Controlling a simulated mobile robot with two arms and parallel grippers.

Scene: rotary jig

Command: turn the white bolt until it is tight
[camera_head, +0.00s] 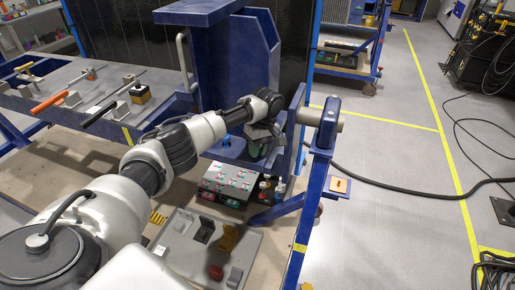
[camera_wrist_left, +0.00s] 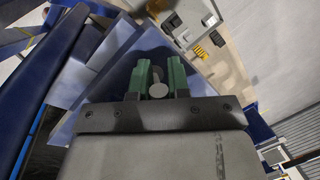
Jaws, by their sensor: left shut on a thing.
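My left gripper (camera_head: 260,147) reaches in from the left in the head view, against the blue jig (camera_head: 230,75). In the left wrist view its two green fingers (camera_wrist_left: 159,72) are shut on the white bolt (camera_wrist_left: 158,90). The bolt's pale round head shows between the fingers, near the gripper body. The blue jig surface lies behind the fingers. The bolt is hidden by my gripper and arm in the head view. How deep the bolt sits cannot be seen. My right gripper is in neither view.
A blue post with a grey cylinder (camera_head: 320,117) stands close to the right of my gripper. Below is a control box (camera_head: 228,180) with small bottles beside it, and a grey switch panel (camera_head: 205,247). A workbench (camera_head: 85,95) with tools is at the left. Open floor lies right.

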